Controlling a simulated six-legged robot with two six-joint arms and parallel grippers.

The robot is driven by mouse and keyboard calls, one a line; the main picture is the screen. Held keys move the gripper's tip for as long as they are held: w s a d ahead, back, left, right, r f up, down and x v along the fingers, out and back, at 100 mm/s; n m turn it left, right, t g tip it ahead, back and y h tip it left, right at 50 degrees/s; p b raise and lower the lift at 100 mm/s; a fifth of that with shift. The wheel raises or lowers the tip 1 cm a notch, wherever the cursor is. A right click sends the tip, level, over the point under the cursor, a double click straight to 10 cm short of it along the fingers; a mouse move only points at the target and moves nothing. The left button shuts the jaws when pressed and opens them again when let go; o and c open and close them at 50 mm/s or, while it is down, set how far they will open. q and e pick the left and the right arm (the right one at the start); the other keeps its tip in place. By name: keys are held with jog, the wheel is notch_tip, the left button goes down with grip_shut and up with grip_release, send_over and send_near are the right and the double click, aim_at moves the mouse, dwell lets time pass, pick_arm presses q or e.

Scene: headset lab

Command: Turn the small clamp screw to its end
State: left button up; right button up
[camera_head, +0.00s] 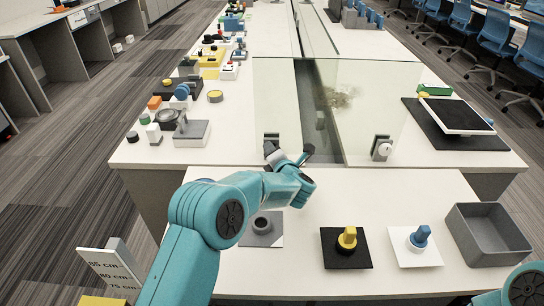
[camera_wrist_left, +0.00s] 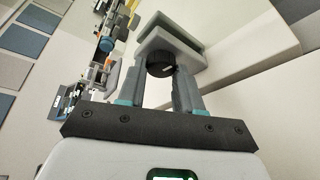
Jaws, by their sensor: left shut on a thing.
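The small clamp screw (camera_wrist_left: 160,64) shows as a dark round knob on a grey clamp block (camera_wrist_left: 172,42) in the wrist view. My left gripper (camera_wrist_left: 163,78) has one finger on each side of the knob and is shut on it. In the head view my left gripper (camera_head: 289,153) is at the lower left part of an upright glass panel (camera_head: 340,95). The clamp there (camera_head: 271,136) is mostly hidden behind my gripper, and the screw is hidden too. My right gripper is out of view.
A second clamp with a round knob (camera_head: 382,148) stands at the panel's lower right. On the near table are a grey plate with a ring (camera_head: 262,226), a yellow knob (camera_head: 347,239), a blue knob (camera_head: 419,238) and a grey bin (camera_head: 488,234). A tablet (camera_head: 456,116) lies at right.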

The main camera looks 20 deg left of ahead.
pick_arm(q)
jog(key=m+b, duration=0.1)
jog(key=m+y+b, duration=0.1)
jog(key=m, duration=0.1)
jog(key=shift+d+f+m+t+y+b, duration=0.15)
jog(key=shift+f+m+t+y+b, duration=0.15)
jog(key=shift+t+b, duration=0.1)
jog(key=shift+m+t+y+b, duration=0.45)
jog(key=shift+m+b, duration=0.6)
jog(key=shift+m, duration=0.35)
jog(key=shift+r+m, duration=0.1)
jog(key=shift+m, duration=0.2)
jog(key=o, duration=1)
